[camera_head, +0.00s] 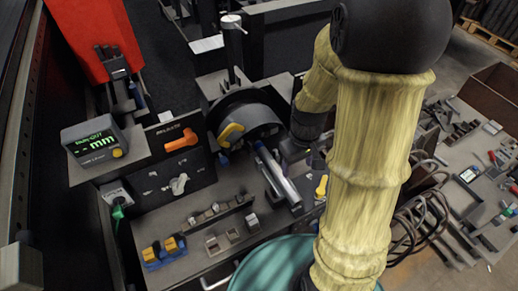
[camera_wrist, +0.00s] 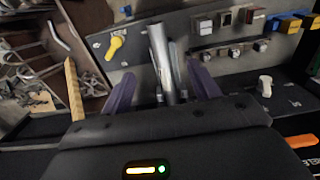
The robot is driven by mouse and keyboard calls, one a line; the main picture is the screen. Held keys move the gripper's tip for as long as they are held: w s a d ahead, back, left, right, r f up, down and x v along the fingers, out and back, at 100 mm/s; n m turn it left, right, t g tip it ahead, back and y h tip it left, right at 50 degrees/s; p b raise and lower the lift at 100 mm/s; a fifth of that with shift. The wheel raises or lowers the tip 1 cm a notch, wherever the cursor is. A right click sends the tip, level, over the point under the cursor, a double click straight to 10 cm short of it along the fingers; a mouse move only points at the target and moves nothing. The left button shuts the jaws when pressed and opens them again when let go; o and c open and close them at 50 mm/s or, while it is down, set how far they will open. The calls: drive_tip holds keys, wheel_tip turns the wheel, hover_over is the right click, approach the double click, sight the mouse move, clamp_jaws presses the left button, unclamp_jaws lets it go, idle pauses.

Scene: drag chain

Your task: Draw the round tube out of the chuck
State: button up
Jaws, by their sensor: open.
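The round tube (camera_head: 278,176) is a grey metallic cylinder. In the head view it slants from the dark round chuck (camera_head: 243,112) down and right over the bench. In the wrist view the tube (camera_wrist: 159,45) stands nearly upright in the picture, between the two purple fingers of my gripper (camera_wrist: 161,70). The fingers are open, with a visible gap on either side of the tube. The chuck is not clearly visible in the wrist view.
A digital readout box (camera_head: 95,140) stands at the left, near an orange handle (camera_head: 181,140). A rail with small blocks (camera_head: 217,211) and a blue-and-yellow block (camera_head: 164,252) lie on the front bench. Cluttered tools and cables fill the right side.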

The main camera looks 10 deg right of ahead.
drive_tip(key=shift+r, duration=1.7)
drive_tip(key=shift+s+a+r+m+t, duration=0.3)
drive_tip(key=shift+s+a+m+t, duration=0.15)
drive_tip(key=shift+s+a+m, duration=0.15)
drive_tip(key=shift+s+a+r+m+t, duration=0.3)
drive_tip(key=shift+s+a+m+t, duration=0.15)
drive_tip(key=shift+a+m, duration=0.15)
drive_tip(key=shift+s+a+r+m+t, duration=0.3)
drive_tip(key=shift+s+a+m+t, duration=0.1)
drive_tip(key=shift+s+a+m, duration=0.2)
